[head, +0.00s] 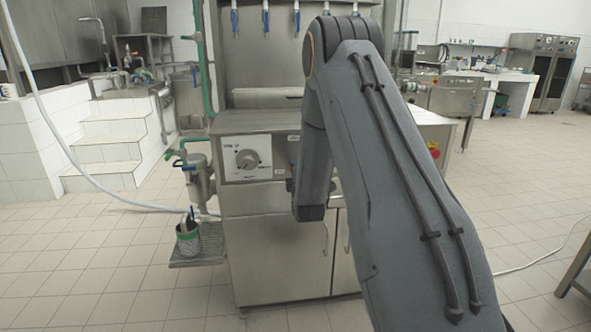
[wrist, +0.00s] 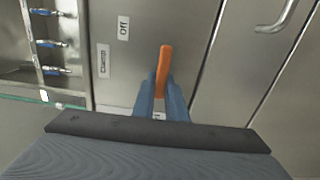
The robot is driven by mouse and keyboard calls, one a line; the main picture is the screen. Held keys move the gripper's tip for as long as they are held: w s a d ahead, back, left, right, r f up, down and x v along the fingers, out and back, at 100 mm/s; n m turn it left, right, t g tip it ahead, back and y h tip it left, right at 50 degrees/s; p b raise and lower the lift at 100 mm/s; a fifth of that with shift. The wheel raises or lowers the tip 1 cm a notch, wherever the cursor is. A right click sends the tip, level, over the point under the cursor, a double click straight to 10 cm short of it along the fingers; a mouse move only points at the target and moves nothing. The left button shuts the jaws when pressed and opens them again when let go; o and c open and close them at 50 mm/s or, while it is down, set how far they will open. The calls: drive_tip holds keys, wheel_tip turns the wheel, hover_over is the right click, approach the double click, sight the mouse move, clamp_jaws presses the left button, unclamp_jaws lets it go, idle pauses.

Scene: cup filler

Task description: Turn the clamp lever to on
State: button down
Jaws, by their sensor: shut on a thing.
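The clamp lever (wrist: 165,58) is an orange handle on a steel panel in the wrist view. My gripper (wrist: 160,84) is shut on it, with its blue-grey fingers on either side of the lower part. The lever's upper end sticks out past the fingertips, tilted slightly. A white label reading "Off" (wrist: 124,27), turned sideways, is on the panel to the left of the lever. The lever's base is hidden by the fingers. In the head view my arm covers the lever and my fingers.
A smaller label (wrist: 104,61) lies left of the lever. Blue taps (wrist: 49,43) line the left. A cabinet handle (wrist: 276,18) is at upper right. In the head view, a dial (head: 248,160) is on the machine's front. The tiled floor (head: 110,270) at left is free.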

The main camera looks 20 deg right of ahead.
drive_tip(key=shift+f, duration=0.1)
drive_tip(key=c, duration=1.8)
unclamp_jaws()
drive_tip(key=v, duration=0.7)
drive_tip(key=shift+s, duration=0.4)
drive_tip(key=shift+a, duration=0.15)
